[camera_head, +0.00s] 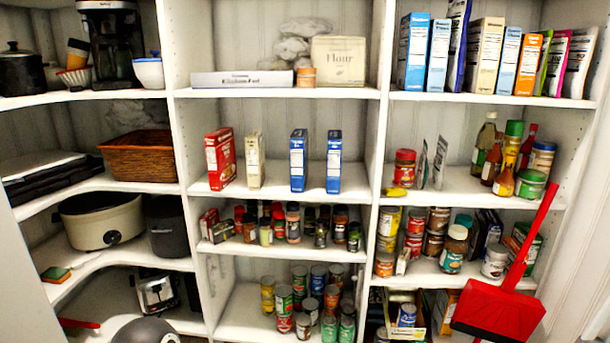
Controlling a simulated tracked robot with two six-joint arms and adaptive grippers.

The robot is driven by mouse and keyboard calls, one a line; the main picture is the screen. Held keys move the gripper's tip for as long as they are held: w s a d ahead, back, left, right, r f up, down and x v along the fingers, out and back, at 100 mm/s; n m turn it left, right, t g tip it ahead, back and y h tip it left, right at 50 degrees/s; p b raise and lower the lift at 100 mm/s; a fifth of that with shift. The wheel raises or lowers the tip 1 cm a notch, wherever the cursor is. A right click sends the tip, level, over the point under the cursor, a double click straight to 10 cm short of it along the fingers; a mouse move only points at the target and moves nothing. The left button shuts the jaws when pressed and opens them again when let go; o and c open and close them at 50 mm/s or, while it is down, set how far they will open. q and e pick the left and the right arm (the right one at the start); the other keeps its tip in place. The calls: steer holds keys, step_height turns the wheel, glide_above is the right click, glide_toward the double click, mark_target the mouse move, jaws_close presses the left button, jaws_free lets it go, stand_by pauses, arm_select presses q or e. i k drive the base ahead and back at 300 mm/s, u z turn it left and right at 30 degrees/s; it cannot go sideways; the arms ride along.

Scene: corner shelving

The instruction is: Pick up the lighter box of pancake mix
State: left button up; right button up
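Boxes stand upright on the middle section's second shelf (270,196). They are a red box (220,158) at the left, a narrow cream box (255,160), a blue box (298,160) and another blue box (334,162) at the right. The cream box is the palest of them. The labels are too small to read, so I cannot tell which are pancake mix or which weighs less. The boxes stand apart with gaps between them. Neither my left nor my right gripper is in view.
Spice jars (290,225) and cans (310,300) fill the shelves below. A flour bag (338,61) and a long kitchen-foil box (242,79) lie above. Shelf uprights flank the boxes. A red dustpan (497,312) rises at the front right. A wicker basket (138,157) is at left.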

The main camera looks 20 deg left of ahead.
mark_target(334, 146)
steer(key=u, duration=0.1)
steer(key=k, duration=0.4)
steer(key=u, duration=0.65)
steer(key=i, duration=1.7)
